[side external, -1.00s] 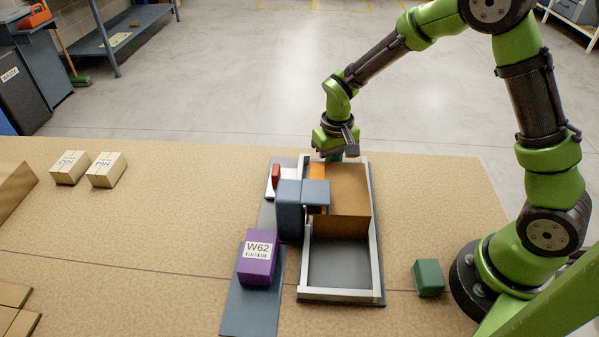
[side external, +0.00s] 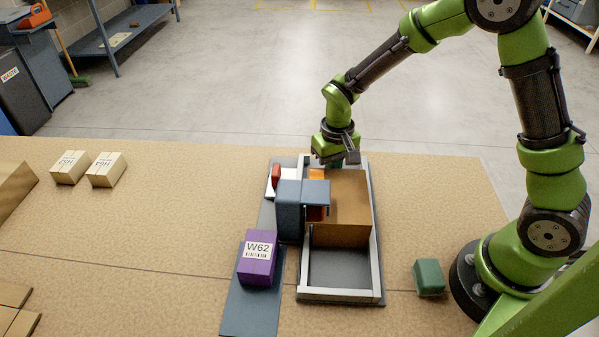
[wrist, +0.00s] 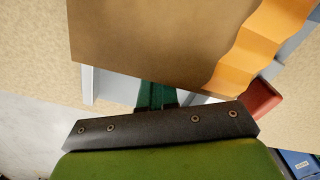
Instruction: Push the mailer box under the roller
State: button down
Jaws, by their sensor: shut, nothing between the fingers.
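The mailer box (side external: 350,205), plain brown, lies flat in a metal-railed tray (side external: 340,296) and fills much of its far and middle part. It also shows in the wrist view (wrist: 150,45). A blue-grey housing (side external: 289,208) stands at the tray's left rail, its arm reaching over the box's left side. A dark red part, perhaps the roller (side external: 316,213), shows beneath that arm. My gripper (side external: 338,164) is shut and empty at the box's far end. In the wrist view the green fingers (wrist: 155,95) are at the box's edge; contact is hard to tell.
An orange wavy strip (wrist: 262,45) runs beside the box. A red handle (side external: 276,175) stands left of the tray. A purple W62 box (side external: 257,258) and a green block (side external: 429,278) flank the tray. The near tray floor (side external: 338,268) is clear.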

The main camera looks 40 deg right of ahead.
aim_at(334, 178)
jog(key=shift+s+a, duration=0.1)
jog(key=shift+a, duration=0.05)
dwell(0.3)
jog(key=shift+s+a, duration=0.35)
jog(key=shift+s+a, duration=0.1)
jog(key=shift+s+a, duration=0.3)
jog(key=shift+s, duration=0.05)
dwell(0.3)
jog(key=shift+a, duration=0.1)
jog(key=shift+s+a, duration=0.35)
jog(key=shift+s, duration=0.05)
jog(key=shift+s, duration=0.1)
dwell(0.5)
jog(key=shift+s+a, duration=0.3)
jog(key=shift+a, duration=0.1)
jog(key=shift+s+a, duration=0.1)
